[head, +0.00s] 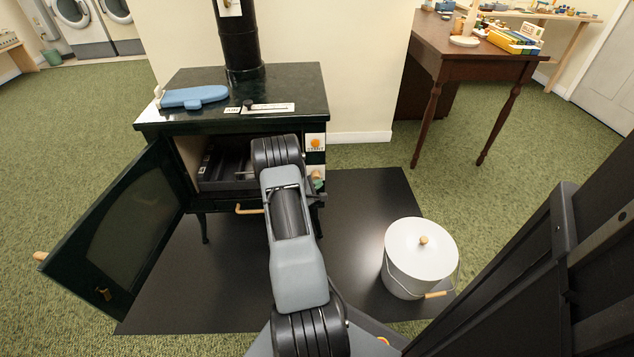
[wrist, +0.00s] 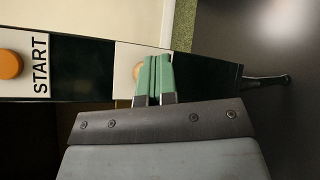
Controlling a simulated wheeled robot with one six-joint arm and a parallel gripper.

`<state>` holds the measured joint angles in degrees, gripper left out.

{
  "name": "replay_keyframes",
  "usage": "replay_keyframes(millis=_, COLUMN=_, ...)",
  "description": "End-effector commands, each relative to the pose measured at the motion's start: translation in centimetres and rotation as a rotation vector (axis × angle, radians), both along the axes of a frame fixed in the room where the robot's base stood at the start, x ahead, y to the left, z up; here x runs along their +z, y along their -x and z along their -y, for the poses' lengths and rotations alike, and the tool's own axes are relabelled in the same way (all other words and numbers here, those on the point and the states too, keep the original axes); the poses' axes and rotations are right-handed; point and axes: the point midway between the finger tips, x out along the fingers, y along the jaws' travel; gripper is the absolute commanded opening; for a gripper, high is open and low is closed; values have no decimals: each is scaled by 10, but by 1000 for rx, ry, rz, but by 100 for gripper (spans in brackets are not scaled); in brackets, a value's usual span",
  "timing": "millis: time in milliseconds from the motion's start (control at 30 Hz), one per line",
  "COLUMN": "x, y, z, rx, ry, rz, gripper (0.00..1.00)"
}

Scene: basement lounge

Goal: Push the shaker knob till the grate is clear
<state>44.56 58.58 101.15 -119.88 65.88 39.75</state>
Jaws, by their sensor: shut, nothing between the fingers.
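The dark green-black stove (head: 165,110) stands on a dark floor mat with its door (head: 120,225) swung open to the left. On its right front edge is a START plate with an orange disc (head: 316,143), which also shows in the wrist view (wrist: 10,64). Below it a pale wooden knob (wrist: 138,70) sits on a white plate, partly hidden behind my fingers. My gripper (wrist: 155,78) has green fingertips, shut together with nothing between them, right at the knob; I cannot tell whether they touch. The grate inside the dark firebox (head: 228,165) is mostly hidden by shadow and my arm.
A white lidded bucket (head: 420,258) stands on the mat (head: 370,200) to the right. A blue object (head: 193,97) lies on the stove top. A wooden handle (head: 248,210) sticks out below the firebox. A brown desk (head: 455,48) stands behind right.

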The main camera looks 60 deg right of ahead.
Motion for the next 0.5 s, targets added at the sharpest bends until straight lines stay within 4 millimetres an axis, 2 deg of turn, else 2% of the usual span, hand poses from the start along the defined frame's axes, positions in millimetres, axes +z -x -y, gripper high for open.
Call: replay_keyframes(millis=500, x=0, y=-4, z=5, rx=0, ry=1, rz=1, gripper=0)
